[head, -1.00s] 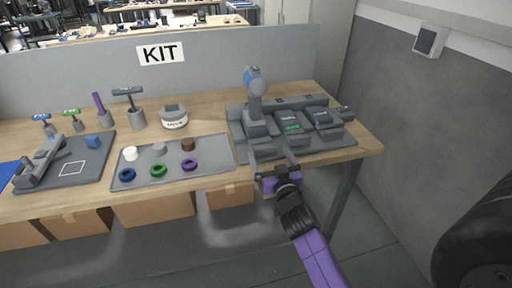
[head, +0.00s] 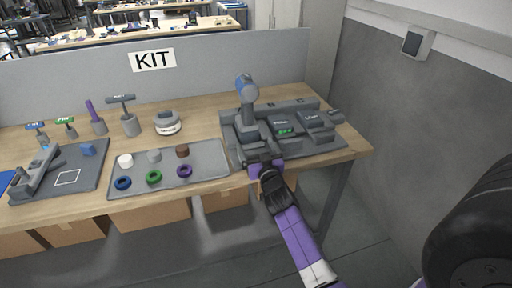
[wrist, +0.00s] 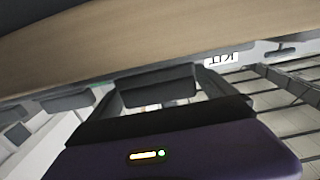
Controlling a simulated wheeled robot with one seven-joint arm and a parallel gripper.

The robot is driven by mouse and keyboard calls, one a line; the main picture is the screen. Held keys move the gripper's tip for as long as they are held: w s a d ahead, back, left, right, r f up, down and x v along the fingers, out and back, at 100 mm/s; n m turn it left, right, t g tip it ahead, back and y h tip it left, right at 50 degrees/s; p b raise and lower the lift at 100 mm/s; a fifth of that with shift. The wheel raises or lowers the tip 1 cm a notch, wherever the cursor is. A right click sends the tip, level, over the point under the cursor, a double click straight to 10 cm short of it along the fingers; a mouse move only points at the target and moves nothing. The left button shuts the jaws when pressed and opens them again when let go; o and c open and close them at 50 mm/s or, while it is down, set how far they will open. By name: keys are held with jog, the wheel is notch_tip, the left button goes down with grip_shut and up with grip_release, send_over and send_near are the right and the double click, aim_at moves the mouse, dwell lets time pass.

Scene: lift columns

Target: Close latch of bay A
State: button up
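A dark grey charging-type station (head: 325,152) with several bays stands at the right end of the workbench. The left bay holds an upright tool with a grey body and blue-grey head (head: 246,90). The middle bay (head: 284,128) shows a small green light, and the right bay (head: 316,119) has a grey block. Bay letters and latch positions are too small to read. My gripper (head: 258,155) is at the station's front edge, below the left bay. Its fingers blend into the grey station, so their opening and any contact are unclear. The wrist view shows a grey block (wrist: 155,88) close ahead.
A grey tray (head: 210,165) with coloured rings and caps lies left of the station. A round labelled container (head: 168,124) stands behind it. A dark fixture board (head: 85,180) is farther left. Cardboard boxes (head: 150,212) sit under the bench.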

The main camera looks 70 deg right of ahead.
grip_shut()
jog(key=shift+x, duration=1.35)
jog(key=shift+o, duration=0.2)
grip_release()
jog(key=shift+w, duration=0.1)
jog(key=shift+s+a+f, duration=0.15)
jog(key=shift+s+a, duration=0.1)
jog(key=b+v, duration=0.3)
jog(key=v, duration=0.4)
jog(key=shift+d, duration=0.1)
